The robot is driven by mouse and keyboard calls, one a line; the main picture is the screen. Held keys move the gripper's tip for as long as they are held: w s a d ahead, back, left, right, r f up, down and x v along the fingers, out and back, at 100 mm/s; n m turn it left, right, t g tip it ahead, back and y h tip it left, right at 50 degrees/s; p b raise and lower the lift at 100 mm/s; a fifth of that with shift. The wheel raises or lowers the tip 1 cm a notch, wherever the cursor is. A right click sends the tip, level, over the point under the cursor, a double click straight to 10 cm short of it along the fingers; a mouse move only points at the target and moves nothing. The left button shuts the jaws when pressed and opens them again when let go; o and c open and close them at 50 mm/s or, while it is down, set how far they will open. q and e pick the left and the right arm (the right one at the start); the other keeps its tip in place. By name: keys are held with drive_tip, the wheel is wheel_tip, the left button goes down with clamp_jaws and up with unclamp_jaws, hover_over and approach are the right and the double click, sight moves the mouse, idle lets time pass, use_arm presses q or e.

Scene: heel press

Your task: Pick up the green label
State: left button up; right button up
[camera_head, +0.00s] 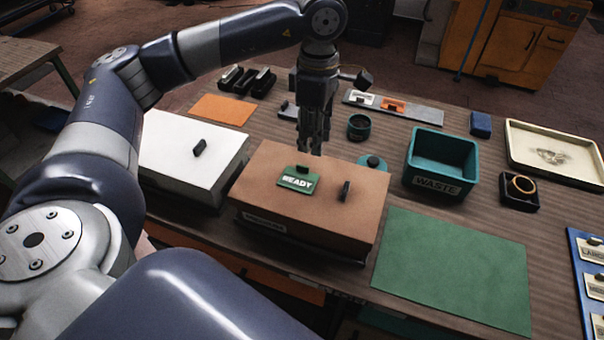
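The green label (297,180), marked READY, lies on top of the brown box (320,215), left of the middle of its lid. A small dark green tab stands at the label's back edge. My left gripper (311,150) points down just behind and above the label, by the box's back edge. It appears apart from the label, with nothing visible in it. The gap between its fingers is not clear from this angle. My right gripper is out of view.
A black handle (345,191) stands on the brown box. A white box (190,155) is at left. A teal WASTE bin (440,184), a green mat (455,265) and a cream tray (555,155) are at right. My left arm covers the left side.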

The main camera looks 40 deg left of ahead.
sight(306, 167)
use_arm(q)
drive_tip(key=shift+s+f, duration=0.35)
drive_tip(key=shift+f, duration=0.55)
drive_tip(key=shift+a+f+p, duration=0.15)
drive_tip(key=shift+f+p, duration=0.45)
drive_tip(key=f, duration=0.1)
drive_tip(key=f+p, duration=0.1)
drive_tip(key=s+f+p, duration=0.1)
drive_tip(key=f, duration=0.1)
drive_tip(key=shift+a, duration=0.25)
drive_tip(key=shift+w+f, duration=0.15)
drive_tip(key=shift+f, duration=0.15)
clamp_jaws()
